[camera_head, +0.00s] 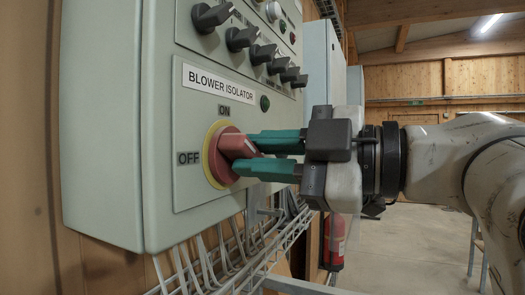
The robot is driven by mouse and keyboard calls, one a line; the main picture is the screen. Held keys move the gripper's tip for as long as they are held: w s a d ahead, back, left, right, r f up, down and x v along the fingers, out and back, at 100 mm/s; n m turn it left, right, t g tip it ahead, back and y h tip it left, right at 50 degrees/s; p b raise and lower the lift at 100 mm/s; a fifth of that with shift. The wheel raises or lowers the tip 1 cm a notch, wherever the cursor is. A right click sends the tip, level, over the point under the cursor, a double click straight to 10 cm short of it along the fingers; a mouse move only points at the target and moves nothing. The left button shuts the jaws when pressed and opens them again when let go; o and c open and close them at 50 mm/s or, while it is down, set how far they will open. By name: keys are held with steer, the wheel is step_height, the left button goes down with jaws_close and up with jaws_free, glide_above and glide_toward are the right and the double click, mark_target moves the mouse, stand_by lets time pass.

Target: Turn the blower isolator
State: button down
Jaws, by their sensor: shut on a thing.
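The blower isolator (218,155) is a red rotary handle on a yellow ring, low on the front of a pale grey-green cabinet. A label reading BLOWER ISOLATOR (218,83) sits above it. ON is marked above the handle and OFF to its left. My gripper (251,156) comes in from the right, with its green fingers shut on the red handle, one above and one below. The fingers partly hide the handle's right side, and I cannot tell its exact angle.
Several black selector knobs (241,38) run along the cabinet above the label. Cables and a wire tray (275,245) hang below the cabinet. A red fire extinguisher (334,243) stands behind, below my gripper. Open floor lies at right.

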steer(key=m+p, duration=0.1)
steer(key=m, duration=0.4)
steer(key=shift+a+r+m+p, duration=0.1)
steer(key=shift+m+p, duration=0.2)
steer(key=shift+p, duration=0.1)
steer(key=m+p, duration=0.3)
steer(key=m, duration=0.3)
steer(key=shift+m, duration=0.3)
steer(key=c, duration=1)
jaws_free()
steer(key=b+v, duration=0.3)
steer(key=v, duration=0.7)
steer(key=shift+d, duration=0.4)
steer(key=shift+s, duration=0.1)
